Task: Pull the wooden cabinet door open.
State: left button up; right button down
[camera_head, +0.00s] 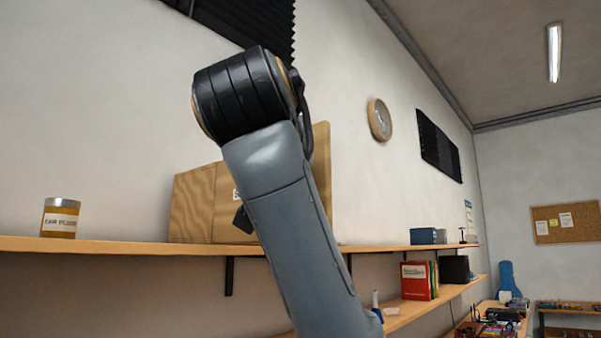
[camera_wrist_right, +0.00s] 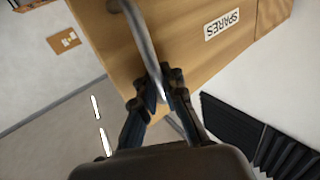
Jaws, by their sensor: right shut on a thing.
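The wooden cabinet (camera_head: 193,205) stands on the long wall shelf, partly hidden behind my right arm. Its panel with the SPARES label (camera_wrist_right: 222,24) fills the upper middle of the right wrist view. A grey curved bar handle (camera_wrist_right: 142,38) stands out from this panel. My right gripper (camera_wrist_right: 164,92) is shut around the lower part of the handle. In the head view my arm covers the handle and most of the labelled panel, so I cannot tell how far the door stands open. My left gripper is not in view.
A jar (camera_head: 60,218) with a yellowish label stands on the shelf (camera_head: 120,245) left of the cabinet. A blue box (camera_head: 423,236) sits farther along to the right. Red and other binders (camera_head: 416,281) stand on a lower shelf. The shelf between jar and cabinet is clear.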

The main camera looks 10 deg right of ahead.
dwell(0.3)
jog(key=c, duration=1.7)
grip_release()
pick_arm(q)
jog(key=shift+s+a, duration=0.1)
pick_arm(e)
jog(key=shift+s+d, duration=0.15)
jog(key=shift+s, duration=0.05)
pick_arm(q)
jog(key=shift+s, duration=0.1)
pick_arm(e)
jog(key=v, duration=0.7)
jog(key=shift+s, duration=0.2)
